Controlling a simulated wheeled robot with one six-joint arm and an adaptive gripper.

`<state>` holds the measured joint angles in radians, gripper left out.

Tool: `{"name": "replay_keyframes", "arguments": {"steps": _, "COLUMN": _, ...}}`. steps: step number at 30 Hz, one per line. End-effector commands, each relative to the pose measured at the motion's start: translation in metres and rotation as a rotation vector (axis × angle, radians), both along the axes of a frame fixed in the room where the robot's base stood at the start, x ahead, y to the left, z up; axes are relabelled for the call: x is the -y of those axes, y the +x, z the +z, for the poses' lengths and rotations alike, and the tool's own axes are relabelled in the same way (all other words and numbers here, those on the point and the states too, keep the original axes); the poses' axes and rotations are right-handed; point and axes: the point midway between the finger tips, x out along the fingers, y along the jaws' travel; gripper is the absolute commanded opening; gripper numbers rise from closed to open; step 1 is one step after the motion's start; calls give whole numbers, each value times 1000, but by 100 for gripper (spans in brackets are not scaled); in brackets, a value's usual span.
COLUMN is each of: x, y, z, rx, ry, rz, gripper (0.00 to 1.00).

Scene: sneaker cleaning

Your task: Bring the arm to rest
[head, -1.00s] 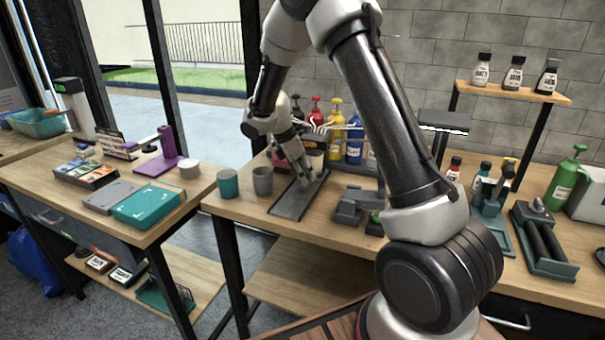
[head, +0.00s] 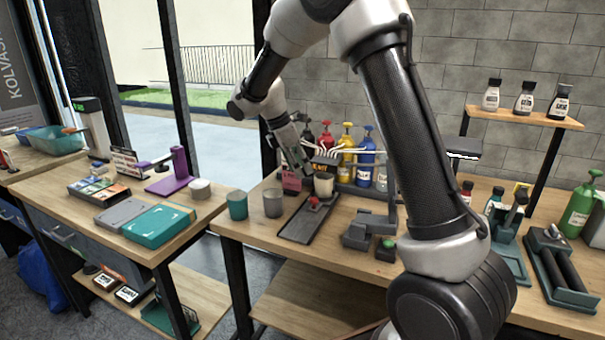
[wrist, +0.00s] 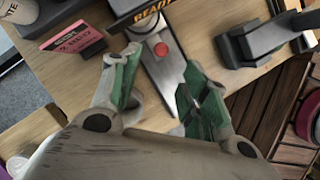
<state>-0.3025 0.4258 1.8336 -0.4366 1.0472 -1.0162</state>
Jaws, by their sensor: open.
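My gripper (head: 303,166) hangs above the back end of a dark grey tray (head: 296,228) on the middle workbench. In the wrist view the two green-padded fingers of my gripper (wrist: 160,85) stand wide apart with nothing between them. A small red round piece (head: 315,202) sits on the tray, apart from the fingers; it also shows in the wrist view (wrist: 161,49). My arm is still bent out over the bench.
A teal cup (head: 237,204) and a grey cup (head: 273,203) stand left of the tray. A white cup (head: 324,185) and coloured pump bottles (head: 346,143) stand behind. A grey block fixture (head: 368,230) is to the right. A pink card (wrist: 75,42) lies near the gripper.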

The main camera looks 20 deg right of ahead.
Motion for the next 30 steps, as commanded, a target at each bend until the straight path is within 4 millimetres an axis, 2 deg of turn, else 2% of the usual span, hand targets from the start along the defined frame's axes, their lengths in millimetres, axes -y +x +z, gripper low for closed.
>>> {"name": "replay_keyframes", "arguments": {"steps": 12, "x": 0, "y": -1, "z": 1, "rx": 2, "ry": 1, "rz": -4, "gripper": 45}}
{"name": "replay_keyframes", "arguments": {"steps": 14, "x": 3, "y": -4, "z": 5, "rx": 12, "ry": 7, "rz": -20, "gripper": 45}}
{"name": "replay_keyframes", "arguments": {"steps": 17, "x": 12, "y": -19, "z": 23, "rx": 51, "ry": 32, "rz": -92, "gripper": 45}}
{"name": "replay_keyframes", "arguments": {"steps": 20, "x": 27, "y": -46, "z": 50, "rx": 121, "ry": 78, "rz": -223, "gripper": 45}}
{"name": "replay_keyframes", "arguments": {"steps": 24, "x": 49, "y": -100, "z": 85, "rx": 230, "ry": 161, "rz": -453, "gripper": 45}}
{"name": "replay_keyframes", "arguments": {"steps": 30, "x": 71, "y": -180, "z": 116, "rx": 371, "ry": 287, "rz": -784, "gripper": 45}}
